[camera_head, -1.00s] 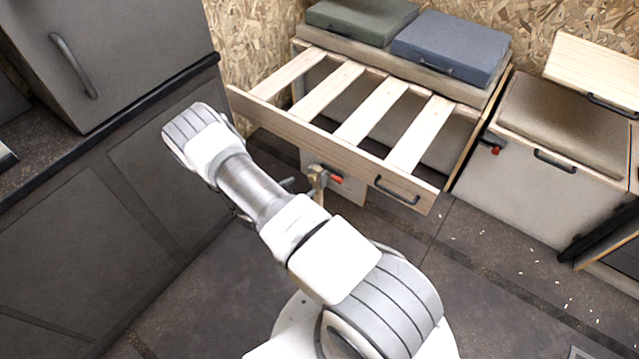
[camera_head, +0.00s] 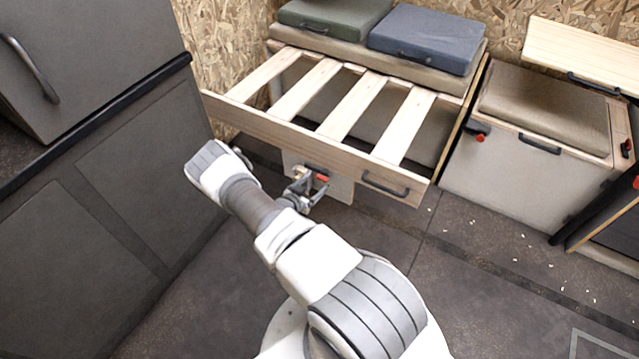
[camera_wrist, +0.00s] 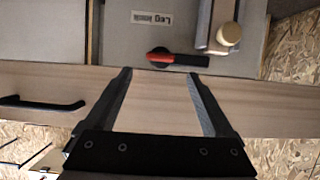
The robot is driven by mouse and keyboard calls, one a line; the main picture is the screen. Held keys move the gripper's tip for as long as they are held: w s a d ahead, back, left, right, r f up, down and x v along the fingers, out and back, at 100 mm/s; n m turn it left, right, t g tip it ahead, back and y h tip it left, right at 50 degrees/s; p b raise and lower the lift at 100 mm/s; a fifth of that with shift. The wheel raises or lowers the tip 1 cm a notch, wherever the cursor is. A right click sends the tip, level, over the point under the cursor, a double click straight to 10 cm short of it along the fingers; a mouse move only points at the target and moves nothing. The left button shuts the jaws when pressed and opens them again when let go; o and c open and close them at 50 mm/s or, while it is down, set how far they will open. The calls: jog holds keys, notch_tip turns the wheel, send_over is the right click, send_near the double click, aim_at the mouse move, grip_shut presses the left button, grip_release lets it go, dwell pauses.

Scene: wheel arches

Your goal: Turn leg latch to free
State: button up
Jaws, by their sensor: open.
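The leg latch is a red handle (camera_wrist: 178,60) with a black pivot, under the front rail of the slatted bench. In the wrist view it lies roughly level across the picture, near a label plate (camera_wrist: 151,17). In the head view it is a small red spot (camera_head: 322,178). My gripper (camera_wrist: 160,74) is open, with both fingertips just short of the latch in the picture and nothing between them. I cannot tell whether they touch anything. In the head view my gripper (camera_head: 306,192) is small, close to the latch and partly hidden by my arm.
A pale round knob (camera_wrist: 229,35) on a post stands close to the right of the latch. The wooden front rail (camera_head: 290,136) with a black pull handle (camera_head: 385,184) runs above. A grey cabinet (camera_head: 90,60) stands left. Open floor (camera_head: 450,270) lies at right.

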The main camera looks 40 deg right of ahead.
aim_at(323, 177)
jog(key=b+x, duration=0.1)
jog(key=x, duration=0.4)
jog(key=shift+w, duration=0.1)
grip_shut()
dwell(0.3)
